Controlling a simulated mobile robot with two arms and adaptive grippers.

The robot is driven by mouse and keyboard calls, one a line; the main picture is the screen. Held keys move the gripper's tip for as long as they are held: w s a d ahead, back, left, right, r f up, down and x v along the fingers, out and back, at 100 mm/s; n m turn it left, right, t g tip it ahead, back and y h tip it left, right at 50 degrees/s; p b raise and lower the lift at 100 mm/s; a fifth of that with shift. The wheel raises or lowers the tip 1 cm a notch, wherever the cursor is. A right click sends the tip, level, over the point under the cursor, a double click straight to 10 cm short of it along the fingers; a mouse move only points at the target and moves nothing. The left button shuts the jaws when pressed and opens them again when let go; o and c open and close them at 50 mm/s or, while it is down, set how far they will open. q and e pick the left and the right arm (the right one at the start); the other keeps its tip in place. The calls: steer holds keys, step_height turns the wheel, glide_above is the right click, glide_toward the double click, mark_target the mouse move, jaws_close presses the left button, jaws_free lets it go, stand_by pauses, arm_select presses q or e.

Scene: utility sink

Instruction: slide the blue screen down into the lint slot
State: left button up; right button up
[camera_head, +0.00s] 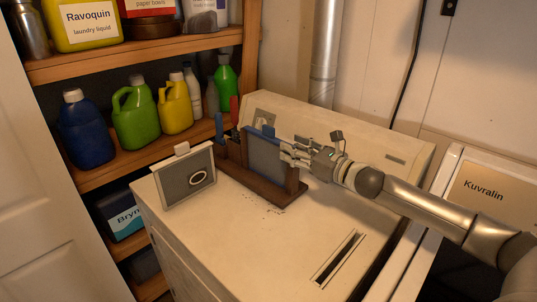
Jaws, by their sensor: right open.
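The blue screen (264,157), a grey mesh panel with a blue edge, stands upright in a dark brown wooden rack (285,197) on top of the white machine. My right gripper (291,153) is open at the right edge of the blue screen, with its fingers pointing left. I cannot tell whether the fingers touch the screen or overlap its edge. The lint slot (338,258) is a dark narrow opening in the machine's top, toward the front right. My left gripper is out of view.
A pale-framed grey screen (186,179) with an oval ring stands left of the rack. Blue (219,126) and red (234,111) upright pieces show at the rack's far end. Shelves with bottles (136,115) stand at left. The machine top (250,255) around the slot is clear.

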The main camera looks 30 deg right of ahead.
mark_target(280, 141)
steer(key=shift+w+a, duration=0.1)
steer(key=shift+w, duration=0.1)
steer(key=shift+w+a+r+p, duration=0.1)
steer(key=shift+w+r+p, duration=0.15)
steer(key=shift+w+p, duration=0.25)
steer(key=p+x, duration=0.2)
steer(key=shift+w+a, duration=0.15)
steer(key=shift+w, duration=0.15)
steer(key=shift+w+a+f, duration=0.1)
steer(key=shift+w, duration=0.25)
steer(key=shift+w+a+f, duration=0.15)
steer(key=shift+w, duration=0.2)
steer(key=shift+c, duration=0.2)
jaws_close()
